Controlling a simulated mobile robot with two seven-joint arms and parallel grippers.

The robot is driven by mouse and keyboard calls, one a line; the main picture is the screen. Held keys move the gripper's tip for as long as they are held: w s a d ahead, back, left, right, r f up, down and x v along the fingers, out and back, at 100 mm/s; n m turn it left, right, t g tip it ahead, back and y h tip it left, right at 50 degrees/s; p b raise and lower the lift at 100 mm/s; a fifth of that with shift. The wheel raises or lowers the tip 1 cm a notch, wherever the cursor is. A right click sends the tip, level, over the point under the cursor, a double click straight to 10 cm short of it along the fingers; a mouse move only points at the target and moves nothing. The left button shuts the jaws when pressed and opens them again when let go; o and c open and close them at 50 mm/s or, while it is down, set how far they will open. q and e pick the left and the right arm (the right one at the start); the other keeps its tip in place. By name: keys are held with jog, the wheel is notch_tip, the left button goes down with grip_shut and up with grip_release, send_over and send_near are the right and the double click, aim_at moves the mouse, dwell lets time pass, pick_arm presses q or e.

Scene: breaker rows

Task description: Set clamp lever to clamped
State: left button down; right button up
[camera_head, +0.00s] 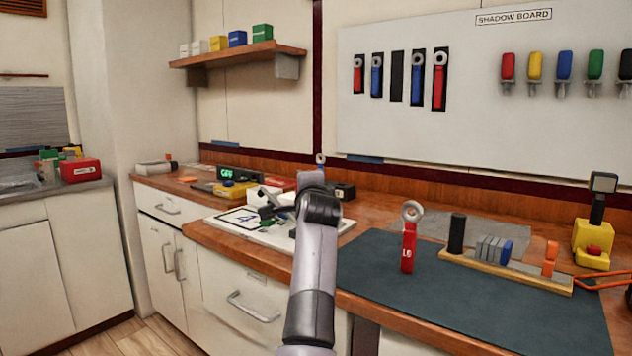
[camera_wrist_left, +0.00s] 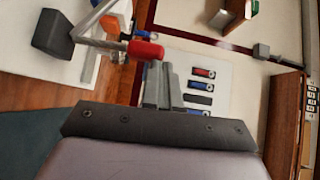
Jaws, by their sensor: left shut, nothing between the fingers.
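The clamp lever shows in the left wrist view as a metal rod with a red grip (camera_wrist_left: 146,50), beside a white frame and a dark block (camera_wrist_left: 53,32). My left gripper (camera_wrist_left: 160,80) is shut and empty, its grey fingers together. The fingertips are close to the red grip; I cannot tell whether they touch it. In the head view my left arm (camera_head: 316,260) reaches over the white board (camera_head: 235,222) on the bench, and my wrist hides much of the clamp area. My right gripper is not in view.
A dark mat (camera_head: 450,310) on the right holds a standing red tool (camera_head: 409,240) and a wooden rack (camera_head: 500,272). A yellow device (camera_head: 592,240) stands farther right. A green-lit display (camera_head: 228,174) stands at the back left. The mat's front is clear.

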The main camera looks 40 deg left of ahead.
pick_arm(q)
jog(key=a+n+g+h+p, duration=0.1)
jog(key=a+n+h+p, duration=0.1)
jog(key=a, duration=0.4)
jog(key=shift+r+n+g+h, duration=0.3)
jog(key=shift+n+g+h, duration=0.1)
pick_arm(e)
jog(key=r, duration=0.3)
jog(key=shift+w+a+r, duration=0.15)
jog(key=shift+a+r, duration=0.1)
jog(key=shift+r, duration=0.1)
pick_arm(q)
jog(key=shift+a, duration=0.2)
jog(key=shift+s+d, duration=0.1)
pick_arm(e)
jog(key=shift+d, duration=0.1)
